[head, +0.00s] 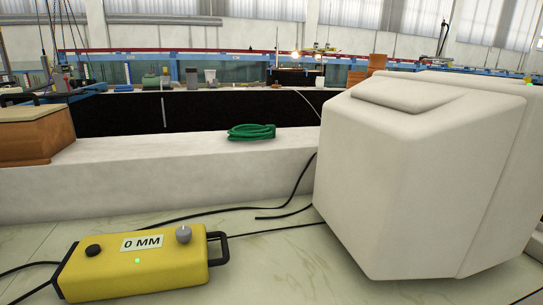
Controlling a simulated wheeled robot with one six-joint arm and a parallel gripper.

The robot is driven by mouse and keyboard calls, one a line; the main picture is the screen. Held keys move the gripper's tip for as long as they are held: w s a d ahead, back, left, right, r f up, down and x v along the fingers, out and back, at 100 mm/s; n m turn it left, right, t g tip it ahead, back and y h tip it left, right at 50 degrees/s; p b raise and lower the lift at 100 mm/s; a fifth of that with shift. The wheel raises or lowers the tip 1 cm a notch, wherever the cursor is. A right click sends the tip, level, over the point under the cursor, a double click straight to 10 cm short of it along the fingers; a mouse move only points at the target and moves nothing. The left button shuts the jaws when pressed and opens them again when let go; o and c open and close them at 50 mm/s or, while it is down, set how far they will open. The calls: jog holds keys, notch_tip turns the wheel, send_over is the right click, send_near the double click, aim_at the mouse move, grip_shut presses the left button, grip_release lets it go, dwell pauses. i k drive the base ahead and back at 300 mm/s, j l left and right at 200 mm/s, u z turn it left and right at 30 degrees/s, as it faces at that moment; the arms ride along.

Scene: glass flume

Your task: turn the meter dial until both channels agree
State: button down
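A yellow meter box (150,276) lies on the pale surface at the lower left. Its label reads "0 MM" (142,242). A grey dial (183,234) with a light mark sits on its top to the right of the label, and a black knob (93,250) sits to the left. A small green light (137,261) glows below the label. A black handle (222,248) is at its right end. No channel readings are visible to compare. My gripper is not in view.
A large off-white casing (410,170) fills the right; no screen shows on it. Black cables (288,204) run across the surface behind the meter. A white ledge (200,175) holds a coiled green hose (251,132) and a wooden box (35,135).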

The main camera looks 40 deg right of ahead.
aim_at(184, 234)
jog(key=k+l+u, duration=0.2)
jog(key=k+l, duration=1.2)
jog(key=l, duration=0.4)
jog(key=k+l+u, duration=0.15)
jog(key=l, duration=0.5)
jog(key=k+l, duration=0.35)
jog(key=l, duration=0.3)
jog(key=k+l+u, duration=0.1)
jog(key=k+l, duration=0.2)
jog(key=l, duration=0.3)
jog(key=k+l+u, duration=0.1)
jog(key=k+l, duration=0.2)
jog(key=l, duration=0.3)
jog(key=k+l, duration=0.3)
jog(key=l, duration=0.3)
jog(key=k+l+u, duration=0.15)
jog(key=k+l, duration=0.2)
jog(key=l, duration=0.2)
jog(key=k+l, duration=0.35)
jog(key=l, duration=0.2)
jog(key=i+j, duration=1.65)
jog(key=j, duration=0.15)
jog(key=i+j, duration=1.6)
jog(key=j, duration=0.25)
jog(key=j+u, duration=0.05)
